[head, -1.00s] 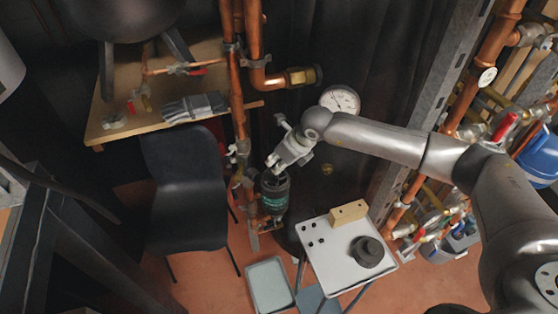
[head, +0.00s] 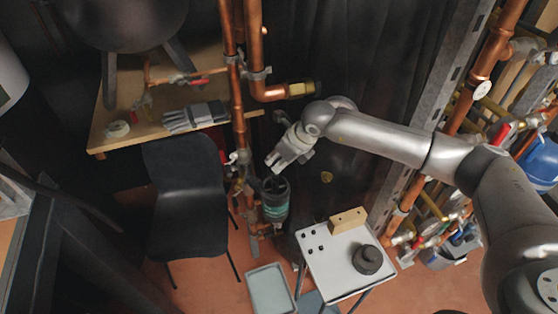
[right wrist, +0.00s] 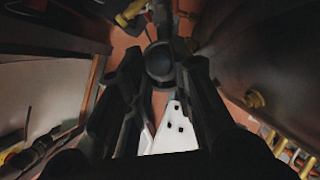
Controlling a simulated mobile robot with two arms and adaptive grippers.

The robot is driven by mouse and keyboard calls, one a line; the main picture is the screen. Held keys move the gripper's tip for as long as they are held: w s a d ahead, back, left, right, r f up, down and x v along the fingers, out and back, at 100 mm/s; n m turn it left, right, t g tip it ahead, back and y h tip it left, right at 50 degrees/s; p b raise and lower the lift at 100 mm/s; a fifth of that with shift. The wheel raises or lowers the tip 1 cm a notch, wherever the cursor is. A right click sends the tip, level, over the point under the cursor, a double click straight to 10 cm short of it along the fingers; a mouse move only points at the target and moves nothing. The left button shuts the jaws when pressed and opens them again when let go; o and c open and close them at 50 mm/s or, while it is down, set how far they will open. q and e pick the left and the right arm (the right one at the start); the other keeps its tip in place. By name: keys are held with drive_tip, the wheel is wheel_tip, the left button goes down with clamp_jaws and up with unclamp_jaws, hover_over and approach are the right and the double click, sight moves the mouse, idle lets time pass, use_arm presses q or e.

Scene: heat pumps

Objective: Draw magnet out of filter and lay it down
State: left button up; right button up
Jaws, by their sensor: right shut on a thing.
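The filter (head: 275,208) is a dark upright cylinder with a teal band, on the copper pipework at the middle of the head view. My right gripper (head: 274,167) is directly above its top. In the right wrist view, a dark round thing (right wrist: 160,62) sits between the fingers of my right gripper (right wrist: 158,65); it looks like the magnet's top, and the gripper is shut on it. The magnet's lower part is hidden, and I cannot tell how much of it is inside the filter. My left gripper is not in view.
A small grey-white table (head: 335,268) at lower right bears a wooden block (head: 348,220) and a black round piece (head: 367,260), with bare surface between. A pale tray (head: 270,290) is low beside it. A black chair (head: 187,200) and vertical copper pipes (head: 237,100) stand left.

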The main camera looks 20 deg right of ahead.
drive_tip(key=shift+r, duration=0.15)
wheel_tip(320, 180, up, 5)
drive_tip(key=shift+r+p, duration=0.2)
drive_tip(key=shift+p, duration=1.05)
